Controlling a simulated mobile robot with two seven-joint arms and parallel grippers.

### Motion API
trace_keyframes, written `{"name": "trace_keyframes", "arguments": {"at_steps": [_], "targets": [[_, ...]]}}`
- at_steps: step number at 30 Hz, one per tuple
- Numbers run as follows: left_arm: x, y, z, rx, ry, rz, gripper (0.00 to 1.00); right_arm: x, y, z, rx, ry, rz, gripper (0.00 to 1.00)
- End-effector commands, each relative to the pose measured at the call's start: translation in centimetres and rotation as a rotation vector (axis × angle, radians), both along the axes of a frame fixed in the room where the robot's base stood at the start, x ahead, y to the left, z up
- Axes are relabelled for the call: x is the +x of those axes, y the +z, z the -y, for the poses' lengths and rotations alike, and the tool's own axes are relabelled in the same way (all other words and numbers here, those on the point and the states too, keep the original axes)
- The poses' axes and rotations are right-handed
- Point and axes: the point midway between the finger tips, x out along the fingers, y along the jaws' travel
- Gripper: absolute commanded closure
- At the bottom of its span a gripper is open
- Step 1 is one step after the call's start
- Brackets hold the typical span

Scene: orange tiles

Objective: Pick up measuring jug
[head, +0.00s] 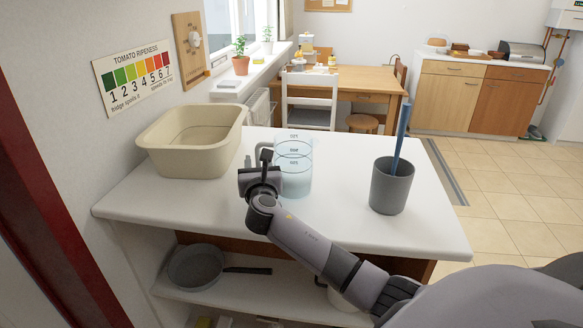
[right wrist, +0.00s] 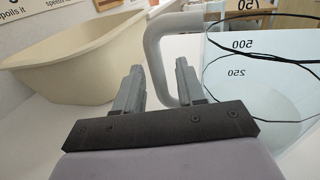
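The measuring jug (head: 297,180) is a clear, pale blue vessel with dark graduation marks, upright on the white counter (head: 330,228). Its grey handle (head: 264,147) is on the left side. In the right wrist view the jug (right wrist: 262,105) is at the right, and its handle (right wrist: 155,52) shows between the two fingertips. My right gripper (head: 265,158) is at the handle, with its fingers (right wrist: 158,68) apart. I cannot tell whether the handle lies fully between them or just beyond them. My left gripper is not in view.
A cream basin (head: 190,142) stands left of the jug, close to my right gripper. A grey cup (head: 391,188) with a blue stick (head: 402,125) stands to the right. The counter between jug and cup is clear. A pan (head: 195,266) lies on the shelf below.

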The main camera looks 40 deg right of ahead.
Motion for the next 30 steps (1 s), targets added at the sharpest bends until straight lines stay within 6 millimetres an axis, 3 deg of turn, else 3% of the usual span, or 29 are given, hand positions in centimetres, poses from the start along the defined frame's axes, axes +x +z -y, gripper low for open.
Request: {"name": "trace_keyframes", "arguments": {"at_steps": [3, 6, 7, 22, 26, 30], "targets": [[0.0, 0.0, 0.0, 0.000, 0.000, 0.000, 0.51, 0.0, 0.0, 0.0, 0.001, 0.000, 0.001, 0.61], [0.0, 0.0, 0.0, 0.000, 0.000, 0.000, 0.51, 0.0, 0.0, 0.0, 0.001, 0.000, 0.001, 0.94], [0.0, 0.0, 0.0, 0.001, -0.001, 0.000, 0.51, 0.0, 0.0, 0.0, 0.001, 0.000, 0.001, 1.00], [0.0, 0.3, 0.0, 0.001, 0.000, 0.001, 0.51, 0.0, 1.1, 0.0, -0.002, -0.001, 0.006, 1.00], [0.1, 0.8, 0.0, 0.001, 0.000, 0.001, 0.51, 0.0, 2.9, 0.0, -0.002, 0.000, 0.008, 1.00], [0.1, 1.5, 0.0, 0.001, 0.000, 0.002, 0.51, 0.0, 5.9, 0.0, -0.002, 0.000, 0.011, 1.00]]}}
